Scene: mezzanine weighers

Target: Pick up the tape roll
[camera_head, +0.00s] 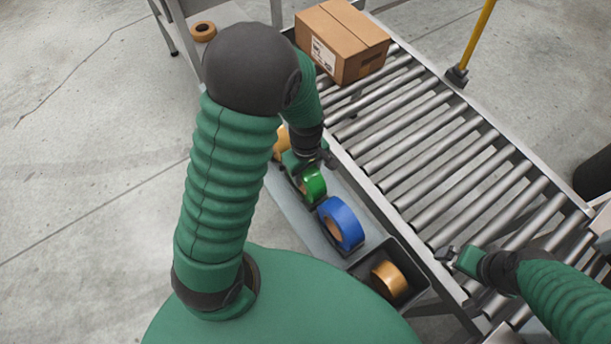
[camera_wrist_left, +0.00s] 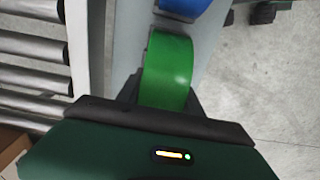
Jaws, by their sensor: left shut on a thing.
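A green tape roll (camera_head: 314,187) stands on edge on the narrow grey shelf (camera_head: 292,208) beside the conveyor. My left gripper (camera_head: 308,173) is shut on the green roll, reaching it from above. In the left wrist view, the green roll (camera_wrist_left: 168,72) sits between the fingers, its lower part hidden by the gripper body. I cannot tell whether the roll is clear of the shelf. A blue tape roll (camera_head: 342,222) stands nearer to me, and a tan roll (camera_head: 282,142) is partly hidden behind my left arm. My right gripper (camera_head: 452,254) is over the conveyor's near edge, away from the rolls.
A dark bin (camera_head: 419,272) at the near end of the shelf holds a tan tape roll (camera_head: 389,279). The roller conveyor (camera_head: 430,135) runs along the right, with a cardboard box (camera_head: 341,42) at its far end. Another tape roll (camera_head: 203,31) lies at the far left.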

